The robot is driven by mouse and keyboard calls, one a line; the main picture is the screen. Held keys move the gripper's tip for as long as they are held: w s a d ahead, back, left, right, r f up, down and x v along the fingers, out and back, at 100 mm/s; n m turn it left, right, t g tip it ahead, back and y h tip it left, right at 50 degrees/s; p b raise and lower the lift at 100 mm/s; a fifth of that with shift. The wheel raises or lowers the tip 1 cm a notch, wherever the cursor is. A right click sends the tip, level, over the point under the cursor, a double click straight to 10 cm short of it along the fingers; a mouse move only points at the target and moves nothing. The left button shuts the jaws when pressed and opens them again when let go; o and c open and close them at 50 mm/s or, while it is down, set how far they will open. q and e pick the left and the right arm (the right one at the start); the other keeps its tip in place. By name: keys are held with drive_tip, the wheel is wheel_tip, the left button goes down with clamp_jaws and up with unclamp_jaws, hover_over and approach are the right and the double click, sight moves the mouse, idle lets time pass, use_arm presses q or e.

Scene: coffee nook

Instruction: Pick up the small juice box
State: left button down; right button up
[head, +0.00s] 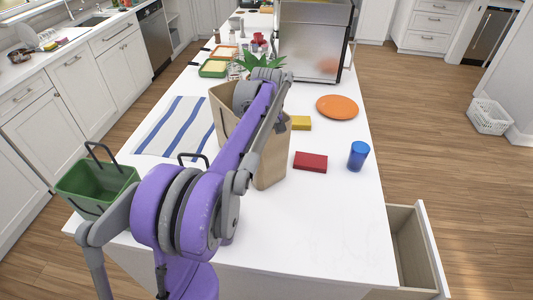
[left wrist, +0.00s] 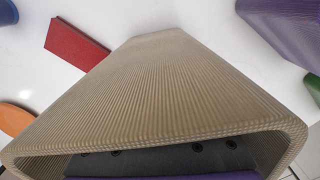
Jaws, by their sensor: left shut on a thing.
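No small juice box can be made out in either view. In the left wrist view the ribbed wall of the bag (left wrist: 165,95) fills the middle. Dark grey and purple parts of my left gripper (left wrist: 160,163) show inside the bag's opening. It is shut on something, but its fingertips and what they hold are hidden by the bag. My right gripper is not in view.
A red box (head: 310,162), blue cup (head: 358,156), yellow box (head: 301,123) and orange plate (head: 337,106) are right of the bag. A striped cloth (head: 176,128) and green basket (head: 96,187) are left. An open drawer (head: 415,250) juts out at front right. The front counter is clear.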

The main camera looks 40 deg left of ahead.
use_arm(q)
wheel_tip(320, 180, up, 25)
drive_tip(key=p, duration=0.1)
drive_tip(key=shift+f, duration=0.2)
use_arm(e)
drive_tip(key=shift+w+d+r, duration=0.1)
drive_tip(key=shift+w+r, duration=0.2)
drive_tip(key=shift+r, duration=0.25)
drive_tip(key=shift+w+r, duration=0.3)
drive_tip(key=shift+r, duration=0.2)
